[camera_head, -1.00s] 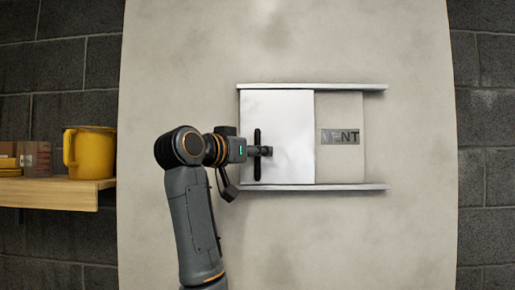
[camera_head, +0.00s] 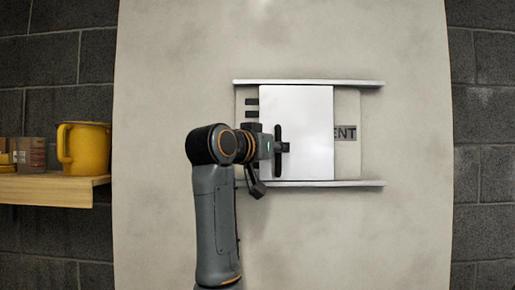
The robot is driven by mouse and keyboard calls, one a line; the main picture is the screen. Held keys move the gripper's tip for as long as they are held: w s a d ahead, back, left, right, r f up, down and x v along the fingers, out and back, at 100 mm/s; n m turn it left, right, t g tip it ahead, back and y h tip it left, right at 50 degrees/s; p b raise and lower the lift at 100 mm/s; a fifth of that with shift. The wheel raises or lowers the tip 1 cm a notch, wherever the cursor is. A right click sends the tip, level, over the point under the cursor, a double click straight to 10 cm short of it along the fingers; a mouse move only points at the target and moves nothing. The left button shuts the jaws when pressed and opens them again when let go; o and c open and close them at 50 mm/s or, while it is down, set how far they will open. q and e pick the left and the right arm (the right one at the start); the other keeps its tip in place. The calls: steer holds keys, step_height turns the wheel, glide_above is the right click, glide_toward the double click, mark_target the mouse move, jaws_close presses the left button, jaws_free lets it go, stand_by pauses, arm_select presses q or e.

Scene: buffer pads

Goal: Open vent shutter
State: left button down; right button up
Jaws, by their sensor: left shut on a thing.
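The white vent shutter (camera_head: 308,115) is a flat panel between an upper rail (camera_head: 310,82) and a lower rail (camera_head: 330,184) on a pale wall panel. It stands partway along the rails, with dark vent slots (camera_head: 251,101) showing at its left. A dark upright handle (camera_head: 278,160) is on the shutter's left part. My left gripper (camera_head: 281,147) is shut on the handle, and its arm hides the lower left of the vent. My right gripper is not in view.
Dark block wall lies on both sides.

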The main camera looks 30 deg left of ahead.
mark_target(329, 148)
arm_select(q)
steer(key=w+d, duration=0.1)
steer(key=d, duration=0.1)
steer(key=w+d+p, duration=0.1)
steer(key=w+d, duration=0.1)
steer(key=d, duration=0.1)
steer(key=w+d, duration=0.1)
steer(key=d, duration=0.1)
steer(key=shift+w+d+f, duration=0.15)
steer(key=shift+w+d, duration=0.15)
steer(key=shift+d, duration=0.05)
steer(key=shift+w+d, duration=0.3)
steer(key=shift+d, duration=0.15)
steer(key=shift+f, duration=0.1)
steer(key=c, duration=1.6)
jaws_free()
steer(key=shift+c, duration=0.2)
steer(key=shift+s+d+r, duration=0.15)
steer(key=shift+s+r, duration=0.05)
steer(key=shift+a, duration=0.2)
steer(key=s, duration=1.2)
steer(key=shift+a, duration=0.2)
